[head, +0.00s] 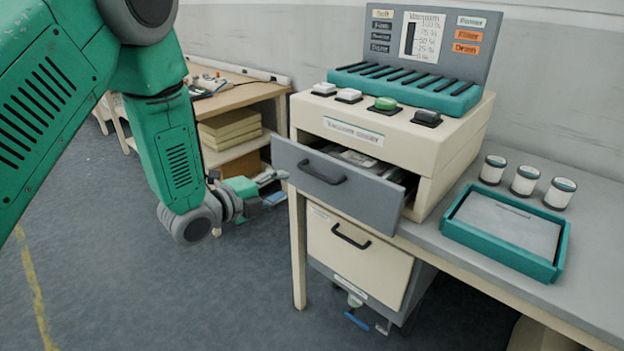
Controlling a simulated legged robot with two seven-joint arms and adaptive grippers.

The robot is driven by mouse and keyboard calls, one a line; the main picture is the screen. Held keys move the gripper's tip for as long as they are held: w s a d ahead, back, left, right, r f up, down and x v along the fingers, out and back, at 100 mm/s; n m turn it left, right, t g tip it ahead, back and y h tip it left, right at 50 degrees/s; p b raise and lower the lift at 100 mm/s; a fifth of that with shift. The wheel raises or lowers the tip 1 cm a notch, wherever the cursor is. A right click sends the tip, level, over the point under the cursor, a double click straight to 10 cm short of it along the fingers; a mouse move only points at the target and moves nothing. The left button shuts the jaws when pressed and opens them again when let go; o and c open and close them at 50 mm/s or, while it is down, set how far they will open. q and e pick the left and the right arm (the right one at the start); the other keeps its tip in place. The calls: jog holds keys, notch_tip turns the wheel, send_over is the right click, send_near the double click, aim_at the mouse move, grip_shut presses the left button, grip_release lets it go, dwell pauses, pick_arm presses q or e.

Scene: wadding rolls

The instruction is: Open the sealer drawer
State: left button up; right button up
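The vacuum sealer (395,125) is a cream box with buttons on top and a grey display panel behind. Its grey drawer (290,163) is pulled part way out, with a dark handle (325,172) on its front. Pale items show inside the drawer, but I cannot make them out. My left gripper (277,189) is to the left of the drawer front, low beside the table corner. Its fingers look apart, and nothing shows between them. It appears clear of the handle. My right gripper is not in view.
A lower cream drawer (350,262) under the tabletop looks closed. A teal tray (505,225) and three small jars (525,180) stand on the table to the right. A wooden side table (245,95) with stacked boxes is behind my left arm. Open floor lies at left.

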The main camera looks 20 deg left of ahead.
aim_at(313, 175)
pick_arm(q)
jog(key=x, duration=1.2)
grip_shut()
